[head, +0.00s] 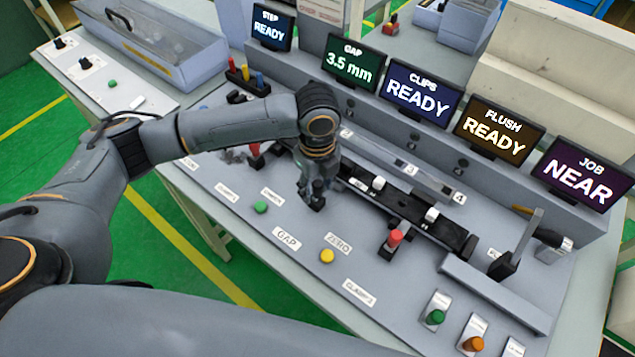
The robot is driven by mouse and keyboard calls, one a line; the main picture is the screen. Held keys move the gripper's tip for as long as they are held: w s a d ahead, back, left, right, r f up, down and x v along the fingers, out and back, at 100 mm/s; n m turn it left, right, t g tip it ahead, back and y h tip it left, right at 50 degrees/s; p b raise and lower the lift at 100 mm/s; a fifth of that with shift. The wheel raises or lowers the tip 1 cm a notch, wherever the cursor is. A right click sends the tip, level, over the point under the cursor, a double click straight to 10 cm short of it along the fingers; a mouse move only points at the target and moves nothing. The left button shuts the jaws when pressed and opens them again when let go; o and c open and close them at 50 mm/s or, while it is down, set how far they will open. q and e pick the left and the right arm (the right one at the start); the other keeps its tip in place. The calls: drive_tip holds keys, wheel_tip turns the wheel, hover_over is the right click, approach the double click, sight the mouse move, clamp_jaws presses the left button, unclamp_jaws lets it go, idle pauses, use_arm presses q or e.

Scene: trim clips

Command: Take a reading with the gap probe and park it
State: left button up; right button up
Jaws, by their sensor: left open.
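My left gripper (314,192) points down over the front of the bench, just in front of the dark rail (408,218). It is open. I cannot make out the gap probe for sure; the gripper hides part of the panel under it. The screen marked GAP (352,64) reads 3.5 mm. A GAP label (287,239) lies on the panel in front of the gripper. A yellow button (327,256) sits beside the ZERO label (338,243). My right gripper is out of view.
A red-topped clamp (393,240) and a dark upright handle (512,250) stand right of the gripper. A red handle (254,150) stands left, partly behind my arm. Other screens show READY, and JOB (583,175) shows NEAR. A clear-sided bin (150,45) sits back left.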

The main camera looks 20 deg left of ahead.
use_arm(q)
clamp_jaws()
drive_tip(key=shift+s+r, duration=0.1)
drive_tip(key=s+p, duration=0.1)
drive_tip(key=s+a+p, duration=0.1)
drive_tip(key=s, duration=0.1)
drive_tip(key=shift+a+p, duration=0.1)
drive_tip(key=shift+p, duration=0.25)
drive_tip(key=shift+s, duration=0.25)
drive_tip(key=shift+w, duration=0.1)
unclamp_jaws()
drive_tip(key=shift+a, duration=0.1)
drive_tip(key=shift+s, duration=0.2)
